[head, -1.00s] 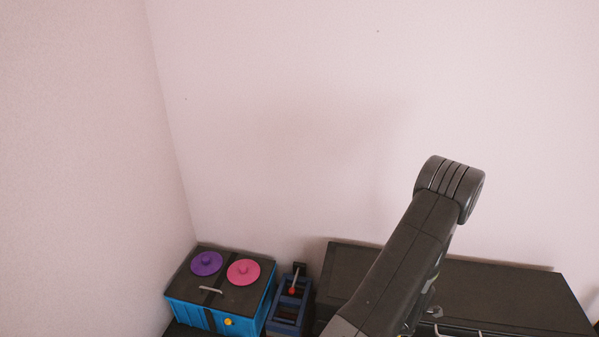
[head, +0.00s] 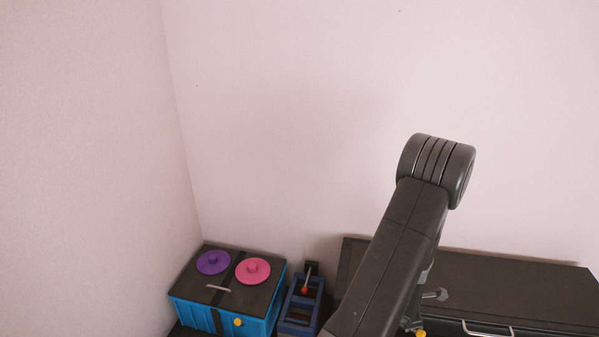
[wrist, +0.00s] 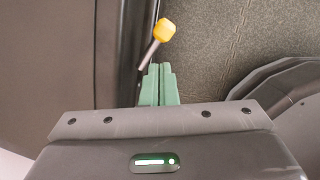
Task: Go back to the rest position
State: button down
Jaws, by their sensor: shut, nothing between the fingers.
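My gripper (wrist: 159,84) shows in the wrist view, with its two green fingers shut together and nothing between them. A yellow knob on a short grey stem (wrist: 164,32) appears just beyond the fingertips; I cannot tell whether they touch. In the head view my arm rises from the bottom edge to the right of centre, and the gripper itself is not visible there. A yellow knob (head: 420,333) shows beside the arm at the bottom edge.
A blue box (head: 190,314) with a dark top carries a purple disc (head: 213,262) and a pink disc (head: 252,270). A blue frame with a red-knobbed lever (head: 304,300) stands beside it. A long dark cabinet (head: 510,285) lies right, against the wall. Space above is clear.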

jog(key=w+a+r+n+g+h+p, duration=0.1)
jog(key=a+h+p, duration=0.3)
jog(key=a, duration=1)
jog(key=shift+a+r+h, duration=0.2)
jog(key=shift+r+h, duration=0.5)
jog(key=shift+h, duration=0.9)
